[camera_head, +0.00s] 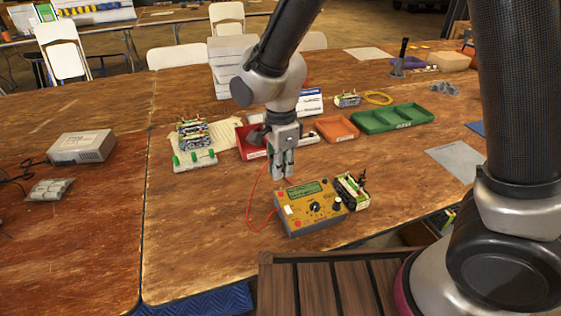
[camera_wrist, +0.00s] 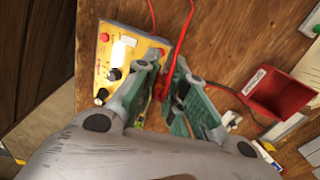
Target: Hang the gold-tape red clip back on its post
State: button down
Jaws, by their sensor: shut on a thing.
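My gripper (camera_head: 283,176) is shut and points down just behind the yellow meter (camera_head: 312,206). In the wrist view its green-padded fingers (camera_wrist: 166,92) are shut on the red clip (camera_wrist: 171,72), which has a red lead running from it. The clip is mostly hidden between the fingers, and I cannot make out its gold tape clearly. The meter (camera_wrist: 118,60) lies beside the fingers, with a red knob, dark knobs and a white label. In the head view a red lead (camera_head: 249,203) loops down to the meter's left side. I cannot tell which part is the clip's post.
A white board with green posts (camera_head: 194,160) stands left of my gripper. A red bin (camera_head: 248,148), orange tray (camera_head: 337,128) and green tray (camera_head: 392,118) lie behind. A small battery pack (camera_head: 352,190) stands right of the meter.

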jog(key=shift+f, duration=2.7)
jog(key=shift+f, duration=0.2)
jog(key=c, duration=1.4)
grip_release()
jog(key=shift+o, duration=1.1)
jog(key=shift+r, duration=0.1)
jog(key=shift+r, duration=3.65)
